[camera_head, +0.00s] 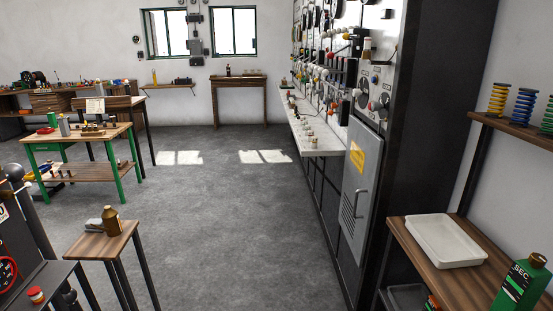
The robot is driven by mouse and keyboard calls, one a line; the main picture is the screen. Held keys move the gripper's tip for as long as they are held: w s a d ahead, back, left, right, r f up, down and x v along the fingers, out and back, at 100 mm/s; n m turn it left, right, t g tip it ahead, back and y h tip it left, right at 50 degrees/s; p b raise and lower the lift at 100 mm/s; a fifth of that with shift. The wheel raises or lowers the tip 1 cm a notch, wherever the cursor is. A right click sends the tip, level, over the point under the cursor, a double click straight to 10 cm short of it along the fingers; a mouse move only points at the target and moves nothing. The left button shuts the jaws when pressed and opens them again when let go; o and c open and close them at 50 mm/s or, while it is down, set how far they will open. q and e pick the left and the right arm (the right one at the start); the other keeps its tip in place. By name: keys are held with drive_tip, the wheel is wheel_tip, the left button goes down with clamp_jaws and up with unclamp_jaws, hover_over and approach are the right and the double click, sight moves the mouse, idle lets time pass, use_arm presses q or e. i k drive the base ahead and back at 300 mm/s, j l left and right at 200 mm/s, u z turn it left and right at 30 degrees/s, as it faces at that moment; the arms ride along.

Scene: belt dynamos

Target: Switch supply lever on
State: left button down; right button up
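A tall dark switchboard (436,100) stands right of centre in the head view, its face turned left and covered with gauges, knobs and small levers. Several levers and handles (340,75) show on its panel at a steep angle. I cannot tell which of them is the supply lever or how it is set. A grey cabinet door (362,190) with a yellow label (357,157) is closed on its lower part. Neither of my grippers shows in the head view.
A pale ledge (318,140) juts from the switchboard. A wooden shelf (465,280) with a white tray (446,240) and a green bottle (521,285) is at right. A small stool (88,243) and green-legged table (100,168) stand left. The grey floor (220,220) between is clear.

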sight(331, 55)
drive_tip(key=i+z, duration=0.1)
drive_tip(key=i, duration=0.75)
drive_tip(key=i+j+z, duration=0.1)
drive_tip(key=i, duration=0.75)
drive_tip(key=i+l+z, duration=0.1)
drive_tip(key=i+z, duration=0.35)
drive_tip(key=i, duration=0.3)
drive_tip(key=i+j+z, duration=0.2)
drive_tip(key=i+z, duration=0.3)
drive_tip(key=i, duration=0.25)
